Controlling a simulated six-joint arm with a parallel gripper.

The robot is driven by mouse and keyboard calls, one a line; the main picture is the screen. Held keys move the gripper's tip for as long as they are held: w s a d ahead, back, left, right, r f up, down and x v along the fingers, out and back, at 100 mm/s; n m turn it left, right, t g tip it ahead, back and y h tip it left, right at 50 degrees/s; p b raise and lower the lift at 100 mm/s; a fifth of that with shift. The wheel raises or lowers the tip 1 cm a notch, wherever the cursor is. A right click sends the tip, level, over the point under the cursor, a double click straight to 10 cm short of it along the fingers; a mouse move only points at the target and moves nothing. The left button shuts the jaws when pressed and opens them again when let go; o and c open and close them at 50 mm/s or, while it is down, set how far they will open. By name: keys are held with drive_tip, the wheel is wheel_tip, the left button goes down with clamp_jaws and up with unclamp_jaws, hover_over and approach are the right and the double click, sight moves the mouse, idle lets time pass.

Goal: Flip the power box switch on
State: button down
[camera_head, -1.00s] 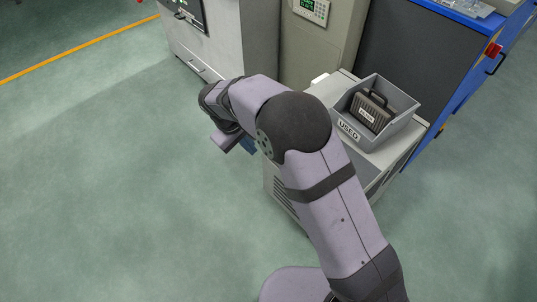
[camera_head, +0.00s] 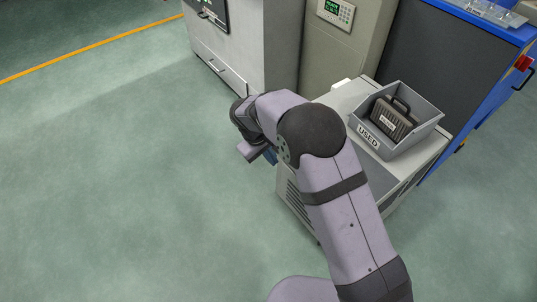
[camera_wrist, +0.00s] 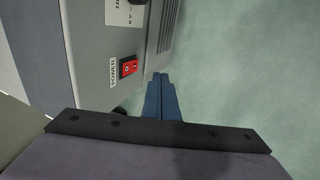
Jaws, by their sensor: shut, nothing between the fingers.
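The power switch (camera_wrist: 129,67) is a red rocker in a black frame on the side of a light grey box (camera_wrist: 95,85) in the wrist view, beside a white label that seems to read POWER. My gripper (camera_wrist: 160,76) shows there as two blue fingers pressed together with nothing between them. The fingertips are just to the right of the switch in the picture, and I see no contact. In the head view my gripper (camera_head: 270,157) is partly hidden by my wrist, beside the grey cabinet (camera_head: 302,190). The switch is hidden in the head view.
A beige cabinet with a keypad (camera_head: 336,12) and a blue-framed unit (camera_head: 440,60) stand behind. The green floor (camera_head: 110,180) at left is clear.

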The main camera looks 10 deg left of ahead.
drive_tip(key=w+d+f+b, duration=0.2)
drive_tip(key=w+d+f, duration=0.1)
drive_tip(key=shift+w+d+f, duration=0.25)
drive_tip(key=shift+w+d, duration=0.05)
drive_tip(key=shift+r+p, duration=0.1)
drive_tip(key=shift+p, duration=0.25)
drive_tip(key=shift+w+d+f, duration=0.15)
drive_tip(key=shift+f, duration=0.05)
drive_tip(key=shift+r+p, duration=0.2)
drive_tip(key=shift+p, duration=0.2)
